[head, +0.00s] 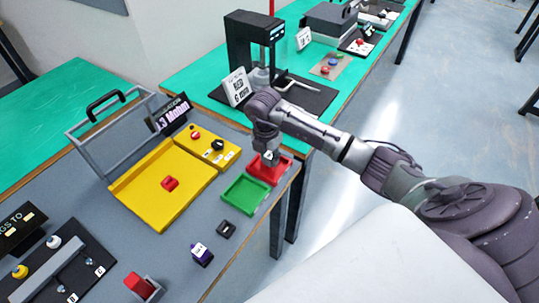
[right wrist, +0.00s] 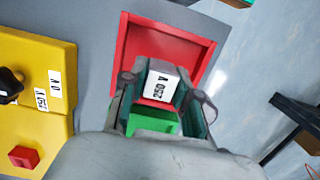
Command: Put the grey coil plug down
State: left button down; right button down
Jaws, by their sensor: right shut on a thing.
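My right gripper (head: 268,160) is shut on the grey coil plug (right wrist: 159,84), a small grey block with a white "250 V" label. In the right wrist view the gripper (right wrist: 163,95) has one finger on each side of the plug. The plug appears over the inner part of the red tray (right wrist: 206,46); whether it touches the tray floor I cannot tell. In the head view the gripper hides part of the red tray (head: 266,178) and most of the plug. My left gripper is not in view.
A green tray (head: 245,194) sits beside the red tray. A yellow panel (head: 145,200) with a red block and a yellow box (head: 205,146) with a black knob lie to the left. A black connector (head: 227,229) and a purple-and-white block (head: 201,255) stand nearer the front.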

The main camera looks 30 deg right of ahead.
aim_at(267, 158)
jog(key=shift+f, duration=0.2)
jog(key=c, duration=0.9)
grip_release()
jog(key=shift+o, duration=0.2)
jog(key=shift+r, duration=0.1)
jog(key=shift+r, duration=0.5)
notch_tip(267, 158, up, 11)
jog(key=a+b, duration=0.1)
jog(key=b, duration=0.1)
jog(key=shift+s+a, duration=0.15)
jog(key=shift+s, duration=0.15)
